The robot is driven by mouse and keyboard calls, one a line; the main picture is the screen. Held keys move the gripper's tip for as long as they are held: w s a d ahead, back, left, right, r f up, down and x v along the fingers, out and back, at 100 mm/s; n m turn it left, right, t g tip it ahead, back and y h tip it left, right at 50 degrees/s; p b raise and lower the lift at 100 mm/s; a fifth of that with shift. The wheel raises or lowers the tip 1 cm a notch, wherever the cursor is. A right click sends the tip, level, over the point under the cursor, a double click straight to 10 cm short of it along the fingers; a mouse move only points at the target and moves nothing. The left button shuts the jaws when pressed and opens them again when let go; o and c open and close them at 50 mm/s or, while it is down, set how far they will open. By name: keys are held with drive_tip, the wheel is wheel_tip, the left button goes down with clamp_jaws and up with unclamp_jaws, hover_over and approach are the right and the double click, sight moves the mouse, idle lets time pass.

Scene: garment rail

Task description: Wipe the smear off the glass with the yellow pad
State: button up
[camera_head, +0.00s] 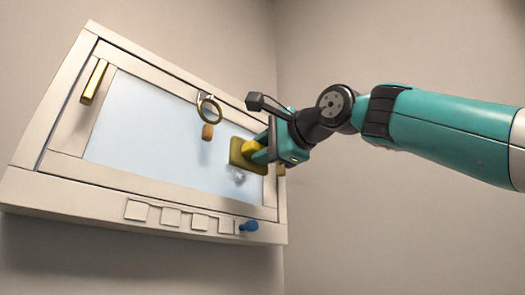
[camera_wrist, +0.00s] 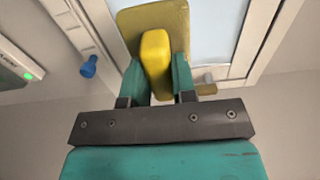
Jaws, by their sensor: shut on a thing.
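The glass (camera_head: 150,125) is a pale blue pane in a cream framed panel on the wall. A greyish smear (camera_head: 237,176) shows on its lower right part. My gripper (camera_head: 266,150) is shut on the yellow grip of the yellow pad (camera_head: 236,157), at the right part of the glass just above the smear. In the wrist view, the pad (camera_wrist: 181,22) lies beyond my gripper (camera_wrist: 157,75), with its grip between the fingers. The pad's flat plate is at or very near the glass; I cannot tell whether it touches.
A gold handle (camera_head: 94,82) is on the frame's left side. Several square tiles (camera_head: 171,217) and a blue knob (camera_head: 249,225) line the lower ledge.

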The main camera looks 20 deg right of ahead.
sight(246, 158)
drive_tip(key=shift+p+x, duration=0.45)
drive_tip(key=shift+x, duration=2.3)
drive_tip(key=shift+p+x, duration=0.4)
drive_tip(key=shift+x, duration=0.55)
drive_tip(key=shift+w+d+p, duration=0.25)
drive_tip(key=shift+d+p, duration=0.1)
drive_tip(key=shift+d, duration=0.6)
drive_tip(key=shift+w+d+p, duration=0.25)
drive_tip(key=shift+d+p, duration=0.05)
drive_tip(key=shift+d, duration=0.7)
drive_tip(key=shift+w+d+p, duration=0.3)
drive_tip(key=shift+d+p, duration=0.15)
drive_tip(key=shift+d, duration=0.3)
drive_tip(key=shift+w+d+p, duration=0.3)
drive_tip(key=shift+d+p, duration=0.15)
drive_tip(key=shift+d, duration=0.6)
clamp_jaws()
drive_tip(key=shift+s+a+f+b, duration=0.2)
drive_tip(key=shift+a+b, duration=0.1)
drive_tip(key=shift+a, duration=0.25)
drive_tip(key=shift+s+a+r+b, duration=0.1)
drive_tip(key=shift+s+a+b, duration=0.2)
drive_tip(key=shift+a, duration=0.75)
drive_tip(key=shift+s+a+b, duration=0.15)
drive_tip(key=shift+s+a, duration=0.25)
drive_tip(key=shift+a, duration=0.7)
drive_tip(key=shift+s+a+b, duration=0.25)
drive_tip(key=shift+s+a, duration=0.05)
drive_tip(key=shift+a, duration=0.75)
